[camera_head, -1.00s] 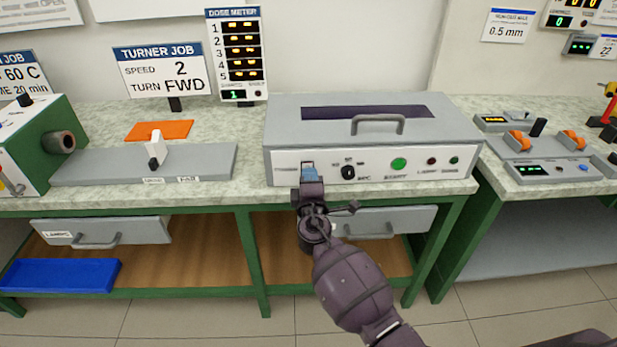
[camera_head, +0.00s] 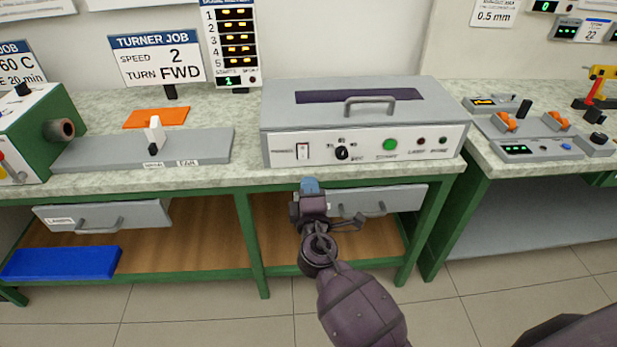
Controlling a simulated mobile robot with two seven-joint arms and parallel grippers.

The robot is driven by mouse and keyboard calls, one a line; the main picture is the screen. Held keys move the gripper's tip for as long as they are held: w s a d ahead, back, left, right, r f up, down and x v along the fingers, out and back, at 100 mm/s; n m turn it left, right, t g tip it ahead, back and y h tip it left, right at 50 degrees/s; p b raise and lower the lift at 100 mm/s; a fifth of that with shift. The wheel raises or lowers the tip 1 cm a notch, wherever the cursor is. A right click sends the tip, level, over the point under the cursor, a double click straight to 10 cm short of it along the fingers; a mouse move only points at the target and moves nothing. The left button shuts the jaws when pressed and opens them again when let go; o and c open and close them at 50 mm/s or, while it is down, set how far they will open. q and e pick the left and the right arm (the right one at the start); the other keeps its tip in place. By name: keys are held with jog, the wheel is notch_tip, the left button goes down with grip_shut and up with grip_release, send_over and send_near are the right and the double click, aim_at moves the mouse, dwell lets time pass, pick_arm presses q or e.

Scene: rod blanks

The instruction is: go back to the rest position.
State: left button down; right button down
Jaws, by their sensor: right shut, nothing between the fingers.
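My right gripper (camera_head: 310,187) is shut and empty. It is in front of the bench's front edge, just below the grey box machine (camera_head: 365,108), and apart from it. The machine's white front panel shows a rocker switch (camera_head: 302,151), a black knob (camera_head: 342,153) and a green button (camera_head: 390,144). My right arm reaches up from the bottom of the view. My left gripper is not in view.
The bench edge (camera_head: 215,180) runs behind my gripper, with a drawer (camera_head: 380,201) below it. On the left are a grey rail (camera_head: 205,146), an orange mat (camera_head: 157,117) and a green machine (camera_head: 30,128). The floor in front is clear.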

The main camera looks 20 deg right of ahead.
jog(key=shift+s, duration=0.25)
jog(key=shift+a, duration=0.1)
dwell(0.3)
jog(key=s+d+f+m+g+y, duration=0.1)
jog(key=s+f+m, duration=0.3)
jog(key=s, duration=0.5)
jog(key=s+d+f+m+g+y, duration=0.2)
jog(key=s+d+f+m+g, duration=0.2)
jog(key=s, duration=0.6)
jog(key=s+d+f+m+g+y+p, duration=0.1)
jog(key=s+d+f+m+g+y, duration=0.1)
jog(key=s+f+m, duration=0.3)
jog(key=s+d+f, duration=0.1)
jog(key=s+f, duration=0.2)
jog(key=s, duration=0.1)
jog(key=shift+s+m+g, duration=0.3)
